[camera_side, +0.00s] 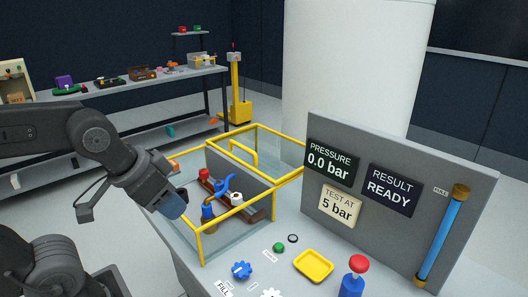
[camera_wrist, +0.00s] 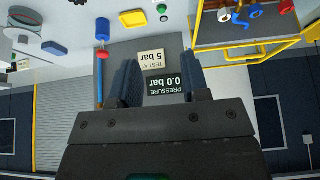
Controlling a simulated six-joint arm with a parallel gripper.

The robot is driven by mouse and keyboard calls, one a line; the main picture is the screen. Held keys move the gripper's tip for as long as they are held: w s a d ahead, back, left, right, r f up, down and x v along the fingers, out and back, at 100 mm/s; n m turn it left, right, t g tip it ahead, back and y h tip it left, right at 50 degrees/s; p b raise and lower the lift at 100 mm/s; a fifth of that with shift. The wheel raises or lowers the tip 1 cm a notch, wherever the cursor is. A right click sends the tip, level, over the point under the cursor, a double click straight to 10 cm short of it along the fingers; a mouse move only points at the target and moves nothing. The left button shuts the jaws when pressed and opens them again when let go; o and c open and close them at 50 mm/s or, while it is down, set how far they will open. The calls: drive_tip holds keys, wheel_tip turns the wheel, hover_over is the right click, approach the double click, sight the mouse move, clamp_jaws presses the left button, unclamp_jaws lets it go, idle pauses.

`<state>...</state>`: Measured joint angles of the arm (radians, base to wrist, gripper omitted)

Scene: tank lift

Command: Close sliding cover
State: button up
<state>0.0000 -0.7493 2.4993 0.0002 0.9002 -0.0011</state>
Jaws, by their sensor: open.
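The sliding cover (camera_side: 243,150) looks like a clear, yellow-framed panel with a yellow handle bar. It seems to sit over the far part of the clear-walled tank (camera_side: 200,237), behind a grey divider. The near part of the tank looks uncovered, with fittings inside. The tank's yellow frame also shows at the upper right in the wrist view (camera_wrist: 245,44). My gripper (camera_side: 172,207) is at the tank's left side in the side view, tilted down, apart from the cover handle. In the wrist view its two dark fingers (camera_wrist: 160,70) are apart with nothing between them.
Inside the tank are a blue lever (camera_side: 222,187) and a white-topped fitting (camera_side: 237,199). A grey panel (camera_side: 400,160) with pressure signs stands on the right. A yellow tray (camera_side: 313,266), a blue knob (camera_side: 242,270) and a red-topped blue part (camera_side: 355,278) occupy the front bench.

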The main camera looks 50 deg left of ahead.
drive_tip(key=w+a+r+n+y, duration=0.1)
drive_tip(key=w+a+r+n, duration=0.3)
drive_tip(key=w, duration=0.4)
drive_tip(key=n+g+y, duration=0.3)
drive_tip(key=n+y, duration=0.1)
drive_tip(key=n, duration=1)
hover_over(241, 145)
drive_tip(key=s+d, duration=0.3)
drive_tip(key=d, duration=0.3)
wheel_tip(241, 145, down, 4)
drive_tip(key=x, duration=1.3)
drive_tip(key=shift+a+f, duration=0.1)
drive_tip(key=shift+f, duration=0.1)
drive_tip(key=shift+c, duration=0.4)
clamp_jaws()
